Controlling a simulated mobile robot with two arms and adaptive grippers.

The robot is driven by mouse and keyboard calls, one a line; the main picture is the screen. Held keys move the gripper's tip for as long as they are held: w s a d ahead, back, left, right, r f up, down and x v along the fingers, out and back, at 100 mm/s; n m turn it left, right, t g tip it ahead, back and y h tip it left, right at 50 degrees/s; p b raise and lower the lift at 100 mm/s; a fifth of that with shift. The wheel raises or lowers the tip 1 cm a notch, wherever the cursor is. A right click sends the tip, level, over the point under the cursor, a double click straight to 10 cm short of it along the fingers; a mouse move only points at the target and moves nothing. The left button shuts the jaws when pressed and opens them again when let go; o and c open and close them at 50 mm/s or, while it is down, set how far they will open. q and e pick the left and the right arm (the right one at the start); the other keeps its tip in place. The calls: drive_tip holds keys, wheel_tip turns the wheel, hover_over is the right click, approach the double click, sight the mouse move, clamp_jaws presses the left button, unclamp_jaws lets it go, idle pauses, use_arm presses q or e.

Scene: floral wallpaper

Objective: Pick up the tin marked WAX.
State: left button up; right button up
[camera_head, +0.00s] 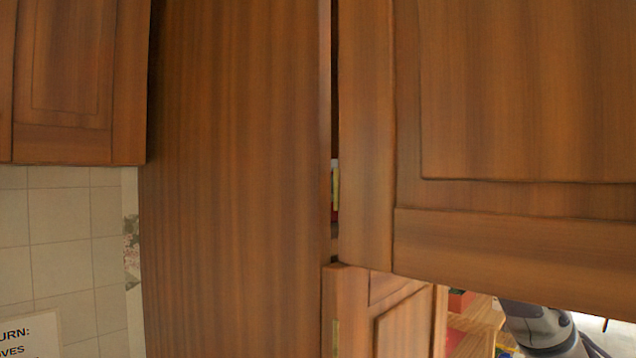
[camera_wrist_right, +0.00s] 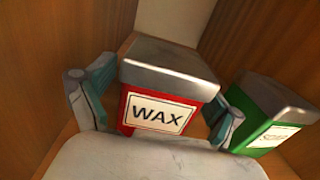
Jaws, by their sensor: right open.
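The red tin marked WAX (camera_wrist_right: 150,112), with a grey metal lid, stands tilted in the right wrist view, its label facing the camera. My right gripper (camera_wrist_right: 164,96) is open, with one finger on each side of this tin. The right finger is partly hidden behind the tin's edge, and I cannot tell whether either finger touches it. The tin cannot be made out in the head view, where cabinet doors block the inside. My left gripper is in neither view.
A green tin (camera_wrist_right: 268,112) with a hard-to-read label stands close to the right of the WAX tin. Wooden walls (camera_wrist_right: 255,40) enclose both. In the head view, a large wooden door (camera_head: 520,120) and a lower door (camera_head: 385,310) stand ajar, with part of my right arm beyond.

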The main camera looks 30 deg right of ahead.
drive_tip(key=shift+s, duration=0.2)
drive_tip(key=c, duration=0.4)
drive_tip(key=shift+r, duration=0.1)
drive_tip(key=c, duration=1.1)
drive_tip(key=shift+o, duration=0.2)
